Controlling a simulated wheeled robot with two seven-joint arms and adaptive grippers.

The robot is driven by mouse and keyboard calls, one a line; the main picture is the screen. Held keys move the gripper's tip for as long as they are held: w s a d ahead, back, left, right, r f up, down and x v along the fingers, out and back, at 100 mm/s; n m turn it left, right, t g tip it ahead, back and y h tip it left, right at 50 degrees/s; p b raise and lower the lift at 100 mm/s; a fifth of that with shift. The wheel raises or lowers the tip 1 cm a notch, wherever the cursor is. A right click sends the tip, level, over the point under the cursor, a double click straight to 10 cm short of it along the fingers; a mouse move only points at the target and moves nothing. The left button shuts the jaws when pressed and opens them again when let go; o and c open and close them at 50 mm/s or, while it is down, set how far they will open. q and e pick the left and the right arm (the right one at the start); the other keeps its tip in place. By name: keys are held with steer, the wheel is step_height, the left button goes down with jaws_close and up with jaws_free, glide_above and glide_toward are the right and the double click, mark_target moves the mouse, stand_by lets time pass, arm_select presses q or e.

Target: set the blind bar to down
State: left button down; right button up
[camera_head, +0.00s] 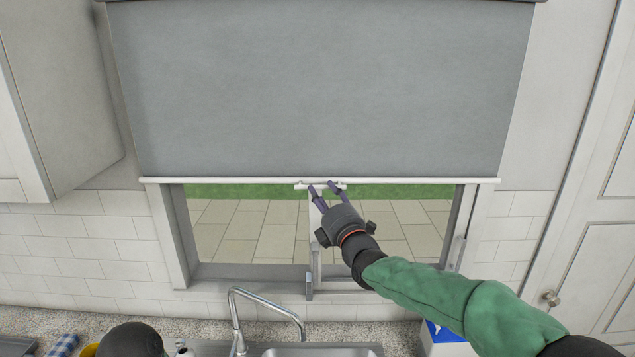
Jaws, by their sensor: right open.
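The grey roller blind (320,85) hangs over the upper part of the window. Its white blind bar (225,181) runs level along the lower hem, with a short white tab at its middle. Below the bar the lower window is uncovered. My right gripper (322,190) is open, with its two purple fingers reaching up to the tab at the bar's middle. I cannot tell whether the fingers touch it. My left gripper is not in view.
A sink with a curved metal faucet (236,320) stands on the speckled counter (40,322) below the window. A blue and white box (445,340) is at the lower right. A wall cabinet (60,95) is at the left and a panelled white door (590,210) at the right.

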mark_target(318, 187)
steer(key=shift+p+x, duration=0.6)
steer(key=shift+x, duration=1.4)
jaws_close()
